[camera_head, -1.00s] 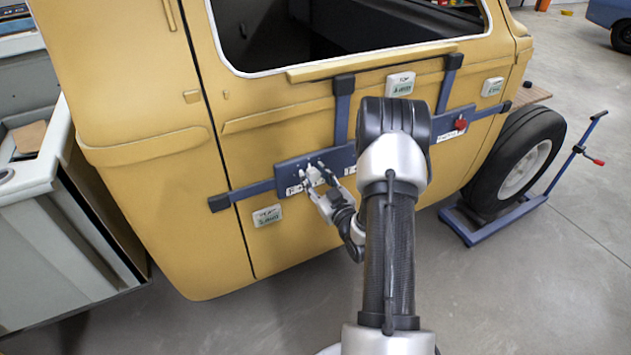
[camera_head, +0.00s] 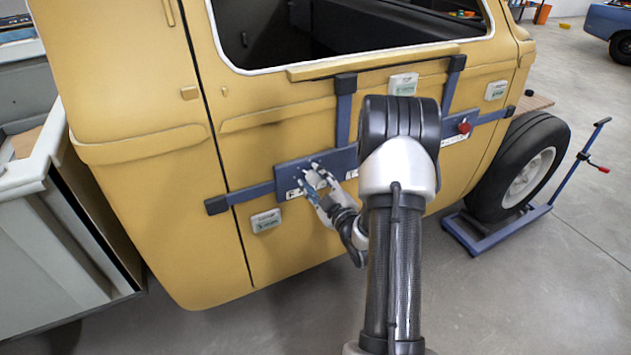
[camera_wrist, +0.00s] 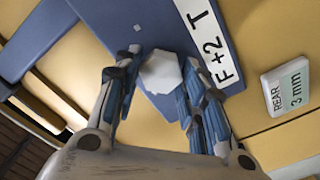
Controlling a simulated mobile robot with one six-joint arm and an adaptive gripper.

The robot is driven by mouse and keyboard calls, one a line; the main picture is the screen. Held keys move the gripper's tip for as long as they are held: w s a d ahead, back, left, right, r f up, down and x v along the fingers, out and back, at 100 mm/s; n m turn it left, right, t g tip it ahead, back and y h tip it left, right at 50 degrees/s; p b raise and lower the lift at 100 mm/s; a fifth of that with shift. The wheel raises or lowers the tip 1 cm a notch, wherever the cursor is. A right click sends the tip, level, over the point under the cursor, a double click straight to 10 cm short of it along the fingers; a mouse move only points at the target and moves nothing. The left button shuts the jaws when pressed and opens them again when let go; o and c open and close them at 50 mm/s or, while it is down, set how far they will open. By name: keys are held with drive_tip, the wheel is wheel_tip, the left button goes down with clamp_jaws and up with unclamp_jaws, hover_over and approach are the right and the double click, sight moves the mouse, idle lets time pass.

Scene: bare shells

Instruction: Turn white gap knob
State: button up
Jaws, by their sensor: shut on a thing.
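The white knob (camera_wrist: 161,73) sits on the blue panel (camera_wrist: 100,20), between my gripper's two fingers in the wrist view. My gripper (camera_wrist: 158,85) is shut on the knob, with one finger on each side of it. In the head view my gripper (camera_head: 311,178) is at the left part of the blue panel (camera_head: 292,176) on the yellow truck body. There the fingers hide most of the knob.
A label reading "REAR 3 mm" (camera_wrist: 287,87) is on the yellow body (camera_head: 150,220). A red knob (camera_head: 464,127) is at the panel's right end. A grey cabinet (camera_head: 60,240) stands at left, a wheel on a blue dolly (camera_head: 500,230) at right. The floor in front is clear.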

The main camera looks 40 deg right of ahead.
idle(0.4)
drive_tip(key=o, duration=1)
drive_tip(key=v, duration=1.2)
drive_tip(key=shift+w, duration=0.1)
